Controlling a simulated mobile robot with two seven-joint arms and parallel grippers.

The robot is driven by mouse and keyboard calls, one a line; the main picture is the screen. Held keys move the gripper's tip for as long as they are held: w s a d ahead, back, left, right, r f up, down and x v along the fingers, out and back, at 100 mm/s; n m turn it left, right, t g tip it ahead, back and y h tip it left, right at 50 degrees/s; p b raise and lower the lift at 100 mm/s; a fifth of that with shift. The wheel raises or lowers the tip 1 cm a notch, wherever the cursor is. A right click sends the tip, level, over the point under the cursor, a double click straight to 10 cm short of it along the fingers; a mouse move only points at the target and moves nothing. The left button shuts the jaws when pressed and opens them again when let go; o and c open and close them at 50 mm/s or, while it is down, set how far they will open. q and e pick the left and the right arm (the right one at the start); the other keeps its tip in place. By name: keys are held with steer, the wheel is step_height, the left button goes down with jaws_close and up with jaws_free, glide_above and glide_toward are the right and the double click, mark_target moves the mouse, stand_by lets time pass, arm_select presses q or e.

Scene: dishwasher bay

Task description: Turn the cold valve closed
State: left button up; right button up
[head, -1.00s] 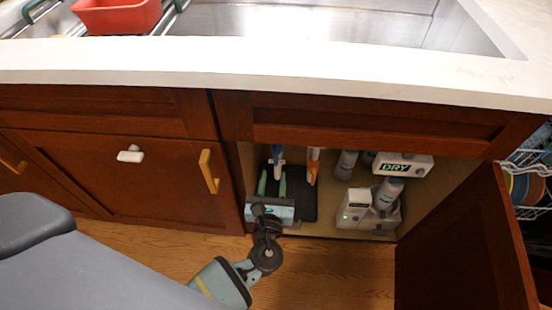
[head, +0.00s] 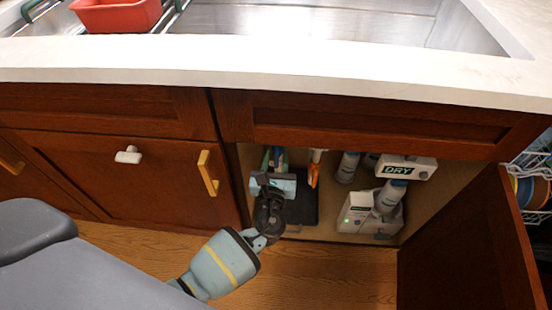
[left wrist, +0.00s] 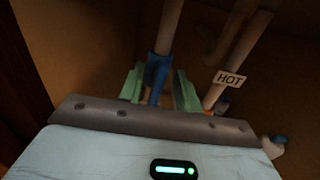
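The cold valve's blue part (left wrist: 158,72) is on a vertical pipe under the sink, in the middle of the left wrist view. My left gripper (left wrist: 158,92) is open, with one green finger on each side of the blue part. Small gaps seem to show on both sides, so I see no clear grip. In the head view my left gripper (head: 275,160) reaches into the open cabinet from below. Its hand hides most of the cold valve there. My right gripper is in neither view.
The orange hot valve (head: 314,172) is just to the right; its HOT label (left wrist: 230,78) shows in the left wrist view. Bottles and a machine marked DRY (head: 405,167) fill the cabinet's right side. The open door (head: 465,240) bounds the right.

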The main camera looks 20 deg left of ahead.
arm_select(q)
jaws_close()
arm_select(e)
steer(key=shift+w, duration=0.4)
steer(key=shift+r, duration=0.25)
arm_select(q)
steer(key=shift+d+m+p, duration=0.1)
steer(key=shift+m+p, duration=0.4)
steer(key=shift+m, duration=0.3)
steer(key=m+p, duration=0.2)
steer(key=m, duration=0.3)
steer(key=d+f+m+p, duration=0.1)
steer(key=m, duration=0.4)
steer(key=f+m+p, duration=0.1)
steer(key=m+p, duration=0.1)
steer(key=m, duration=0.4)
steer(key=shift+w+d+p, duration=0.15)
steer(key=shift+w+p, duration=0.05)
steer(key=shift+p, duration=0.15)
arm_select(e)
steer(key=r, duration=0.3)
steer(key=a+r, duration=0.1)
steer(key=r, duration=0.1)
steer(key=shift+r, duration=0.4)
arm_select(q)
steer(key=shift+m, duration=0.3)
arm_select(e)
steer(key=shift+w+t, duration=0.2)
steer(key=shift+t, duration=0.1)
